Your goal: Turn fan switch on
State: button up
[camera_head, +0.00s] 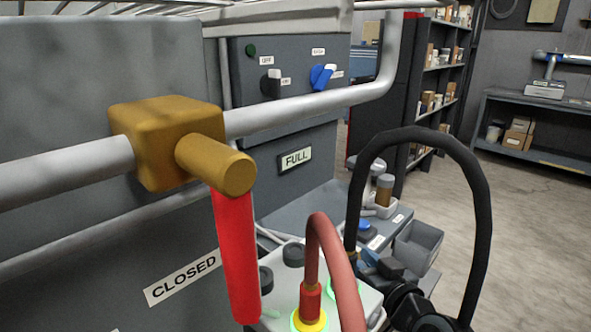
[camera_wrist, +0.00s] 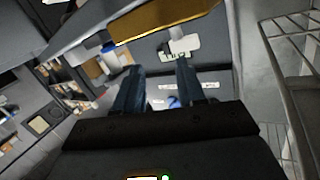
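A grey control panel (camera_head: 300,100) at the upper middle of the head view carries two switches: a black one with a pale tip (camera_head: 270,82) and a blue one with a pale tip (camera_head: 322,77). Their labels are too small to read, so I cannot tell which is the fan switch. My gripper (camera_head: 371,258) is low at the right in the head view, below and apart from the panel and partly hidden. In the wrist view its two dark fingers (camera_wrist: 158,85) are apart with nothing held between them. A blue part (camera_wrist: 173,102) shows beyond, between the fingers.
A grey pipe with a brass valve (camera_head: 165,140) and red handle (camera_head: 236,255) crosses the front left. A black hose (camera_head: 480,190) arches at the right, and a red hose (camera_head: 335,260) rises below. A blue button (camera_head: 366,228) and grey bin (camera_head: 418,245) are near my gripper.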

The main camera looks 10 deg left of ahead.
jog(key=w+a+r+n+g+y, duration=0.1)
jog(key=w+a+r+n+y, duration=0.35)
jog(key=w+r, duration=0.75)
jog(key=n+g+y, duration=0.3)
send_near(279, 74)
jog(key=a, duration=0.1)
jog(key=shift+h, duration=0.25)
jog(key=shift+w+p+x, duration=0.2)
jog(key=shift+p+x, duration=0.2)
jog(key=shift+x, duration=3.6)
jog(key=shift+d+r, duration=0.15)
grip_shut()
